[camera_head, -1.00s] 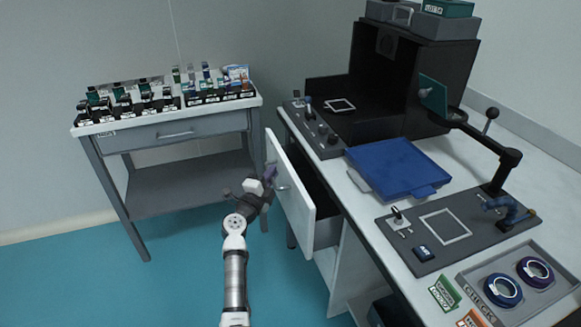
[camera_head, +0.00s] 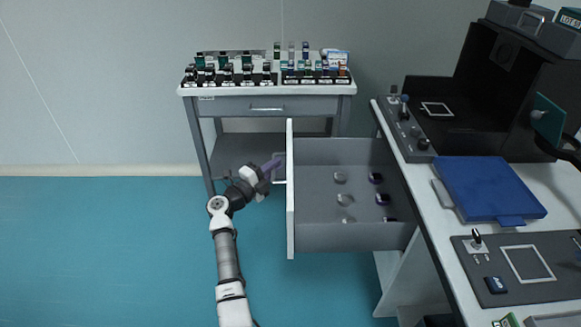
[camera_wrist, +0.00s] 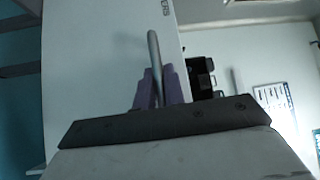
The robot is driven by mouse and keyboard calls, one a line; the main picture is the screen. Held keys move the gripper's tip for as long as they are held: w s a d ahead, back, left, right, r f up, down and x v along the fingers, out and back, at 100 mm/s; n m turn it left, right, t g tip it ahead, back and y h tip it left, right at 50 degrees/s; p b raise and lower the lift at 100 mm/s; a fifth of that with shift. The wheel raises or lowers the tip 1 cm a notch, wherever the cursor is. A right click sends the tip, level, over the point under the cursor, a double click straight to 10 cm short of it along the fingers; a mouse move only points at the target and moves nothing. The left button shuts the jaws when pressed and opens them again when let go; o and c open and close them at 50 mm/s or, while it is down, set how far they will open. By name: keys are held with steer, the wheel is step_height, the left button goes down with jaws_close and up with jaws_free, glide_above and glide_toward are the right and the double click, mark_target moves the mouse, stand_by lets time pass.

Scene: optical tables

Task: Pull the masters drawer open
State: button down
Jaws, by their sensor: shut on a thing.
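The drawer (camera_head: 290,195) under the right-hand table stands pulled out, its white front facing left in the head view. Several round light and dark pieces lie inside on its grey floor. My gripper (camera_head: 274,165) is at the left of the drawer front, at the height of its handle. In the wrist view its purple fingers (camera_wrist: 161,90) are shut on the metal bar handle (camera_wrist: 154,58) of the white drawer front (camera_wrist: 100,70). Small lettering shows on that front, too blurred to read for sure.
A grey side table (camera_head: 240,106) with rows of small bottles stands at the back, its own drawer shut. The right-hand table holds a blue tray (camera_head: 488,188), a black enclosure (camera_head: 490,85) and a grey panel (camera_head: 510,270). The blue floor (camera_head: 110,250) at left is clear.

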steer(key=shift+a, duration=0.75)
steer(key=c, duration=1.5)
jaws_free()
steer(key=b+v, duration=0.1)
steer(key=v, duration=1.2)
steer(key=shift+s+a, duration=0.3)
